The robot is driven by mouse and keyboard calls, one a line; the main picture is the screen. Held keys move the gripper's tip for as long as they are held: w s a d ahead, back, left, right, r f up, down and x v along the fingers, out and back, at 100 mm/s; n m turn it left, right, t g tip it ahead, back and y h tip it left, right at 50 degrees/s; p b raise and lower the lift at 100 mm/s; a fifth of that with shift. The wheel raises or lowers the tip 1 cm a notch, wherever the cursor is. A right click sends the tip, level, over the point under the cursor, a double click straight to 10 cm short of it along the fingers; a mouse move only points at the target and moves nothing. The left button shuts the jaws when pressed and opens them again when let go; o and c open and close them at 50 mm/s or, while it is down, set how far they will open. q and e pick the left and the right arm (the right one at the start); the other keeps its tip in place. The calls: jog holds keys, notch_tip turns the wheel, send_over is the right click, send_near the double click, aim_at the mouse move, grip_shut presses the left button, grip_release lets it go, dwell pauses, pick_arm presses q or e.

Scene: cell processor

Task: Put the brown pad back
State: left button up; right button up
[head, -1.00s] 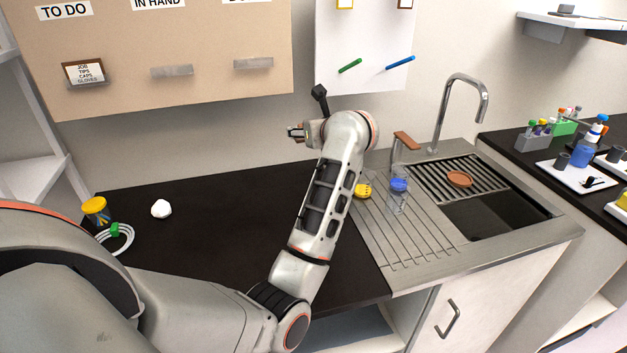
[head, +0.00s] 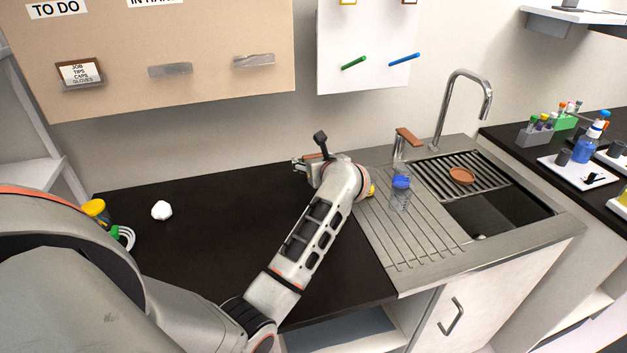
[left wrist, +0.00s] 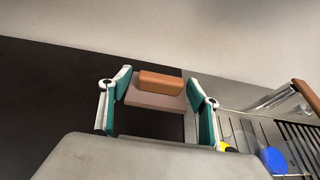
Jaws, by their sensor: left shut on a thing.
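The brown pad (left wrist: 160,83), a brown block on a paler pinkish base, sits between the two fingers of my left gripper (left wrist: 157,106) in the left wrist view. The gripper is shut on it. In the head view my left gripper (head: 308,163) is over the back right part of the black worktop, left of the sink's drainboard. The pad is largely hidden there by the wrist. I cannot tell whether the pad touches the worktop. My right gripper is not in view.
The ribbed drainboard (head: 415,235) holds a blue-capped jar (head: 401,182) and a partly hidden yellow cap (head: 372,189), close to my wrist. A white lump (head: 161,210) lies left; the middle worktop is clear.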

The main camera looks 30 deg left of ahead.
pick_arm(q)
jog(key=shift+f, duration=3.55)
jog(key=shift+f, duration=0.2)
jog(key=o, duration=1.6)
jog(key=shift+r, duration=0.1)
